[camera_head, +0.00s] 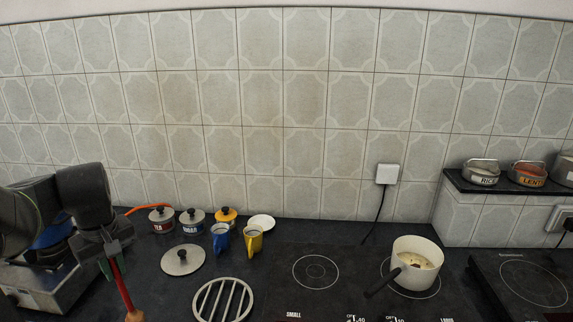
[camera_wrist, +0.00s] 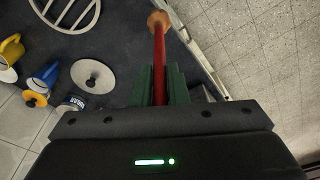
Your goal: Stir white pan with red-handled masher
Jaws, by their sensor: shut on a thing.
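The white pan (camera_head: 427,275) stands on the right-hand ring of the black hob, with its dark handle (camera_head: 380,284) pointing to the lower left. Something pale and brown lies inside it. My gripper (camera_head: 112,268) is at the left of the head view, far from the pan. It is shut on a red rod, the red-handled masher (camera_head: 123,290), which hangs tilted downward with a tan end at the bottom edge. In the wrist view the red masher (camera_wrist: 158,62) runs out between my green fingers (camera_wrist: 159,85) to the tan end. No mashing head is visible.
Labelled canisters (camera_head: 192,222), blue (camera_head: 220,238) and yellow (camera_head: 253,240) jugs, a round lid (camera_head: 182,260) and a metal trivet (camera_head: 222,300) occupy the counter between my gripper and the hob (camera_head: 340,295). A wall socket's cable (camera_head: 377,222) hangs behind the pan.

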